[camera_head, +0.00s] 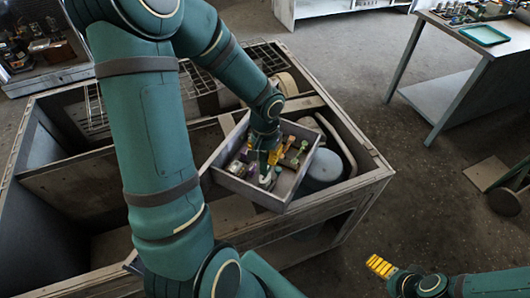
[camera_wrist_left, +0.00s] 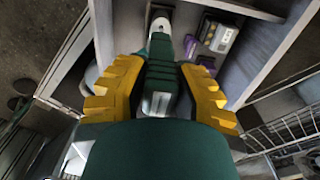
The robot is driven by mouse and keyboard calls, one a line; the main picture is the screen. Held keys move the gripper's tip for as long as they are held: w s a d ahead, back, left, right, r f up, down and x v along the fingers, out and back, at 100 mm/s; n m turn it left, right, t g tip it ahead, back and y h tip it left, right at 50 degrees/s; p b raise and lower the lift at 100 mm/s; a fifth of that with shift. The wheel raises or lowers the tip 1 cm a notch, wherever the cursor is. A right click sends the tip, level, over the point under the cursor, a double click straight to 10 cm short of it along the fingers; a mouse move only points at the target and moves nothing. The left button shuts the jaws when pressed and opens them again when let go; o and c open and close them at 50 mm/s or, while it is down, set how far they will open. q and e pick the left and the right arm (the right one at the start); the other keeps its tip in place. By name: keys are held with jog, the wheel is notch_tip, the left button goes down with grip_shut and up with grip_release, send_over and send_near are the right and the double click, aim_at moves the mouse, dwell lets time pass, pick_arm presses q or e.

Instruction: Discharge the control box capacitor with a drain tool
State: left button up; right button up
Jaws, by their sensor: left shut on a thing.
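The control box (camera_head: 240,190) is an open grey tray at the housing's right end, with small electrical parts inside; its wall also shows in the left wrist view (camera_wrist_left: 255,55). My left gripper (camera_head: 272,157) reaches down into it. In the left wrist view its yellow fingers (camera_wrist_left: 160,95) are shut on a green tool with a metal shaft (camera_wrist_left: 162,60), seemingly the drain tool. Its far end is at a pale rounded part (camera_wrist_left: 160,22), possibly the capacitor; contact cannot be told. My right gripper (camera_head: 381,266) is outside the housing, lower right; its opening is unclear.
The grey blower housing (camera_head: 100,165) has open compartments and a wire grille (camera_head: 95,105). A bluish-grey rounded part (camera_head: 323,166) sits right of the control box. A workbench with a green tray (camera_head: 484,34) stands back right.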

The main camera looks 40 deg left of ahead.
pick_arm(q)
jog(key=shift+s+f+b, duration=0.2)
jog(key=shift+b, duration=0.1)
dwell(0.8)
jog(key=shift+f+b, duration=0.55)
jog(key=shift+b, duration=0.25)
dwell(3.3)
jog(key=shift+r, duration=0.15)
jog(key=shift+r+p, duration=2.6)
jog(key=shift+r, duration=0.85)
jog(key=shift+f, duration=0.1)
